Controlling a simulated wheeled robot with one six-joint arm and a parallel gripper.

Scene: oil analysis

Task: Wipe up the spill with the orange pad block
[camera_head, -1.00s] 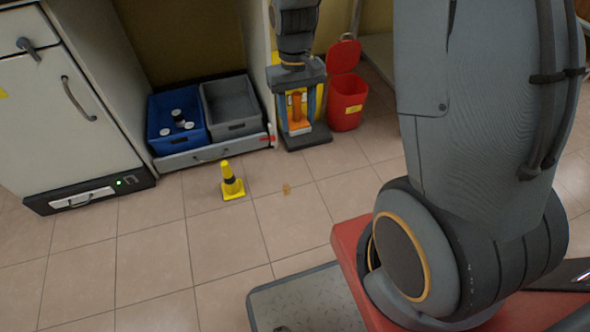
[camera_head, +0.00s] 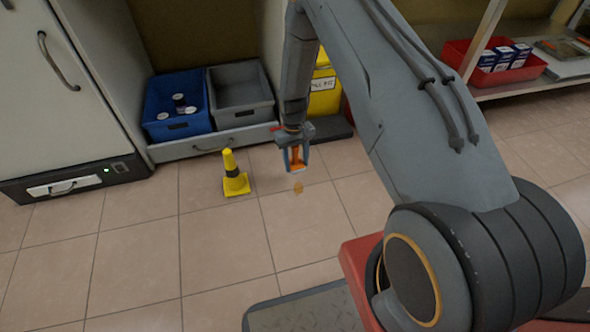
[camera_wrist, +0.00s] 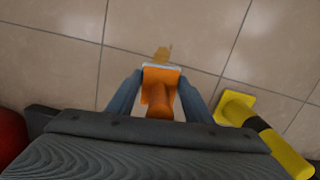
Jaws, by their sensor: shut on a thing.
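My gripper (camera_head: 294,153) is shut on the orange pad block (camera_head: 296,160) and holds it with the pad facing down. In the wrist view the orange pad block (camera_wrist: 159,95) sits between the two fingers of my gripper (camera_wrist: 158,92), with a pale pad edge at its far end. The spill (camera_head: 298,187) is a small brownish-yellow patch on the floor tiles, just in front of the block. In the wrist view the spill (camera_wrist: 162,54) lies just beyond the pad edge. I cannot tell whether the pad touches the floor.
A yellow and black cone (camera_head: 235,174) stands on the floor left of the spill; it also shows in the wrist view (camera_wrist: 262,130). Blue (camera_head: 176,107) and grey (camera_head: 240,97) bins sit on a low drawer behind. The floor in front is clear.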

